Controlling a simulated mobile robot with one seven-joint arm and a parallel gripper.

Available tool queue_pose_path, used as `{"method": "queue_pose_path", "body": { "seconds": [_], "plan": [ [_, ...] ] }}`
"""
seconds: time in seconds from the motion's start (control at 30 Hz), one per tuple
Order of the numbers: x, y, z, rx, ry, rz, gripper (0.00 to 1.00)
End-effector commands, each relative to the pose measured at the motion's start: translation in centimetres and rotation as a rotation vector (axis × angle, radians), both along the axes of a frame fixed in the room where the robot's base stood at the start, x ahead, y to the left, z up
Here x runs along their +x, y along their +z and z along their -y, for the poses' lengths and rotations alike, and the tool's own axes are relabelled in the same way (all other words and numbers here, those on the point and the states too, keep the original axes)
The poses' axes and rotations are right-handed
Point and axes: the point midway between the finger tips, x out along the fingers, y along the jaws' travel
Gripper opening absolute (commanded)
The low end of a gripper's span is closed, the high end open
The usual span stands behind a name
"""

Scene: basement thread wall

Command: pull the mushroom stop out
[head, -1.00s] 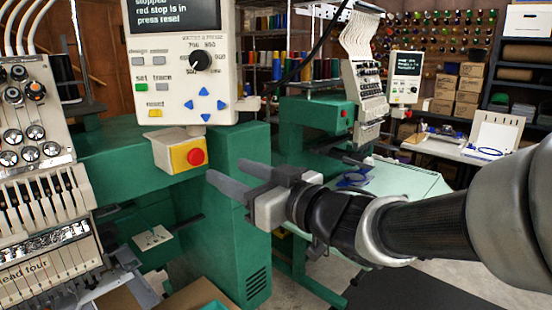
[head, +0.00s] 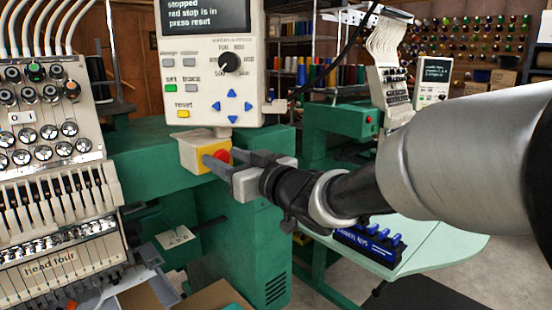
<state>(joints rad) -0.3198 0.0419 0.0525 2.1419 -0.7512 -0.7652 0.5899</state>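The red mushroom stop (head: 223,156) sits on a yellow plate on a small cream box (head: 189,154) below the control panel of the near green machine. My gripper (head: 218,160) points left at the stop with its fingers apart. One finger shows in front of and below the red cap, the other beside or behind it. The fingertips overlap the cap in the picture; I cannot tell if they touch it. The panel screen (head: 205,17) reads "stopped", "red stop is in", "press reset".
The control panel (head: 212,75) with a yellow reset button (head: 184,114) hangs just above the stop. The multi-needle head (head: 55,160) stands at left. A pale table (head: 440,250) with a dark rack of blue-topped items (head: 368,245) lies at right, below my arm.

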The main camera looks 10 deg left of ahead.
Motion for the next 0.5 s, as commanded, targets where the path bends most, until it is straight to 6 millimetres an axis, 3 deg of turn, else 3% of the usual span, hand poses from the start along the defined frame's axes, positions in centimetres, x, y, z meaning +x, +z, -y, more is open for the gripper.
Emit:
{"method": "queue_pose_path", "body": {
  "seconds": [0.03, 0.27, 0.5],
  "plan": [
    [-0.01, 0.0, 0.02, 0.0, 0.0, 0.0, 0.36],
    [-0.01, -0.01, 0.04, 0.0, 0.0, 0.0, 0.0],
    [-0.7, 0.04, 0.95, 0.0, -0.002, -0.001, 0.0]
  ]
}}
